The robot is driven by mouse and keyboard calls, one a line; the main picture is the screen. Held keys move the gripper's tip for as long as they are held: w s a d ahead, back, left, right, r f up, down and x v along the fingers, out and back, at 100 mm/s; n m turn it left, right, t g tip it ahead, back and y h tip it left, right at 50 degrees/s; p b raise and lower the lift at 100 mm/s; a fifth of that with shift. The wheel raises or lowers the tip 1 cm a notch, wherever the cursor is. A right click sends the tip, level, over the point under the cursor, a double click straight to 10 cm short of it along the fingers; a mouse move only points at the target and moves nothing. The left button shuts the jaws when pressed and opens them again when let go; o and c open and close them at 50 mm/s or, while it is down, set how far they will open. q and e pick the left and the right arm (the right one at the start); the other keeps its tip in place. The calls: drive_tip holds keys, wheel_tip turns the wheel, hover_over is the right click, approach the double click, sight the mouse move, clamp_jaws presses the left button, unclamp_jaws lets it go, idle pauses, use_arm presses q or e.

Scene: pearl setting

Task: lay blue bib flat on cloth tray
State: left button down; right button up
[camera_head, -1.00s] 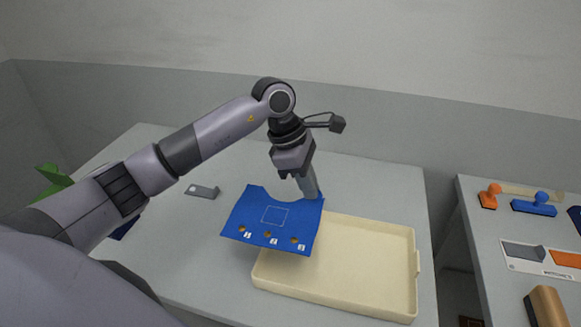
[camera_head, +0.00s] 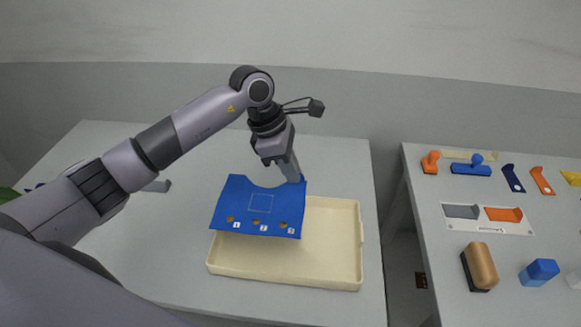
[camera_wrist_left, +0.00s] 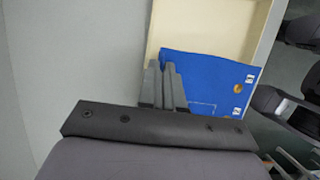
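The blue bib (camera_head: 262,205) is a blue sheet with a curved neckline, a pale square outline and spots numbered 1, 2 and 3. It hangs roughly level above the left and back part of the cream cloth tray (camera_head: 310,273). My left gripper (camera_head: 294,177) is shut on the bib's back right corner. In the left wrist view, the closed fingers (camera_wrist_left: 166,88) meet the edge of the bib (camera_wrist_left: 210,80), and the tray (camera_wrist_left: 205,22) lies beyond it. The bib hides part of the tray. My right gripper is not in view.
A second table at the right holds an orange stamp (camera_head: 430,163), a blue stamp (camera_head: 472,167), a brown roller-like block (camera_head: 481,268) and a blue cube (camera_head: 539,272). A gap separates the tables.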

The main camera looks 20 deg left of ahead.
use_arm(q)
wheel_tip(320, 180, down, 9)
drive_tip(key=b, duration=0.7)
drive_tip(key=shift+b, duration=0.35)
drive_tip(key=shift+f, duration=0.15)
drive_tip(key=shift+f, duration=0.15)
drive_tip(key=c, duration=1.2)
unclamp_jaws()
drive_tip(key=shift+o, duration=0.3)
drive_tip(key=shift+r, duration=3.5)
